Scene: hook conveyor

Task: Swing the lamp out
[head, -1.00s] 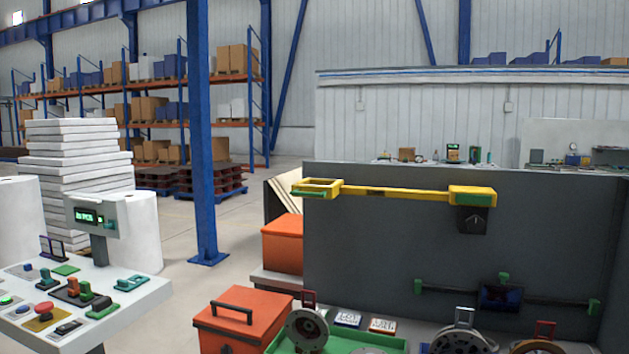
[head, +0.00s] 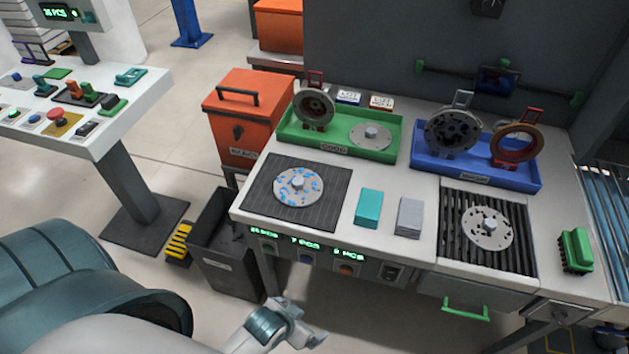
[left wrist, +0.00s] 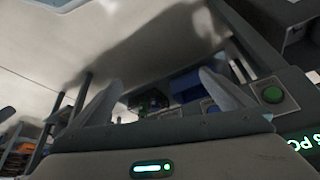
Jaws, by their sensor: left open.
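The yellow swing-arm lamp is out of the head view now. Only a dark box (head: 488,6), which hung under its mount, shows at the top edge. My left gripper (head: 312,338) is low at the bottom of the head view, in front of the bench and below its top, touching nothing that I can see. In the left wrist view my left gripper (left wrist: 160,98) has its two fingers spread with nothing between them. My right gripper is in neither view.
The workbench (head: 395,245) holds a green tray (head: 338,147), a blue tray (head: 475,172), and a dark mat (head: 330,212) with a spotted disc (head: 298,186). An orange box (head: 245,135) and a dark bin (head: 225,265) stand left. A control console (head: 130,105) is farther left.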

